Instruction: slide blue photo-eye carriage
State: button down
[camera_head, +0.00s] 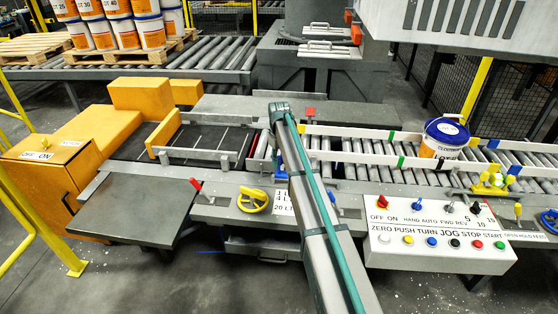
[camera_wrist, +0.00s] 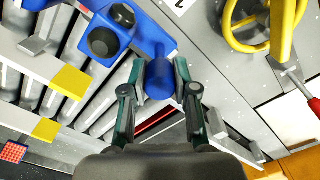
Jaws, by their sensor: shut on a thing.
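The blue photo-eye carriage (camera_wrist: 133,28) is at the top of the wrist view, a blue body with round black parts and a rounded blue knob (camera_wrist: 160,75). My gripper (camera_wrist: 160,82) has its two fingers on either side of this knob and is shut on it. In the head view only a small blue patch of the carriage (camera_head: 280,172) shows beside my arm, at the near side of the conveyor. My arm hides the rest of it and the gripper there.
A yellow handwheel (camera_head: 253,200) is left of my arm and shows close in the wrist view (camera_wrist: 250,30). A red-handled lever (camera_head: 195,187) is further left. The roller conveyor (camera_head: 345,155) carries a blue-lidded pail (camera_head: 444,142) at right. A control panel (camera_head: 440,240) stands at front right.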

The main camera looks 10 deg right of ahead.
jog(key=d, duration=0.2)
jog(key=s+d, duration=0.1)
jog(key=d, duration=0.2)
jog(key=shift+s+d+b, duration=0.35)
jog(key=shift+b, duration=0.05)
jog(key=shift+w+a, duration=0.1)
jog(key=shift+a, duration=0.1)
jog(key=c, duration=0.9)
grip_release()
notch_tip(320, 180, up, 12)
jog(key=shift+r, duration=0.1)
